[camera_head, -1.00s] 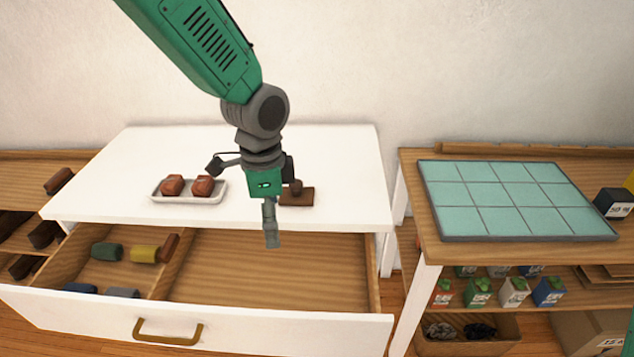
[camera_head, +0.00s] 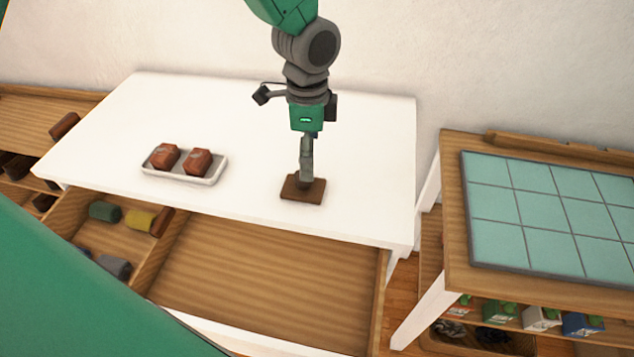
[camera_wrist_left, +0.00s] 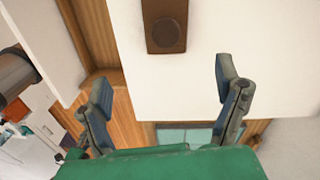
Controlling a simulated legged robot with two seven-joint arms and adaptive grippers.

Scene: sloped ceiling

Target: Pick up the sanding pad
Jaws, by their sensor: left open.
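The sanding pad (camera_head: 304,190), a dark brown rectangular block with a round knob, lies on the white tabletop near its front edge. In the left wrist view the pad (camera_wrist_left: 166,27) is at the top, with its knob facing me. My left gripper (camera_head: 306,172) points down over the pad in the head view and partly hides the knob. In the left wrist view its two fingers (camera_wrist_left: 168,92) are spread wide and empty, with the pad beyond the tips, in line with the gap. I cannot tell the exact height above the pad. My right gripper is not in view.
A white tray (camera_head: 213,174) with two reddish-brown blocks stands left of the pad. Below the table edge, an open drawer (camera_head: 265,281) has rolls in its left compartment and a bare main area. A side table (camera_head: 455,245) with a teal tiled board stands to the right.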

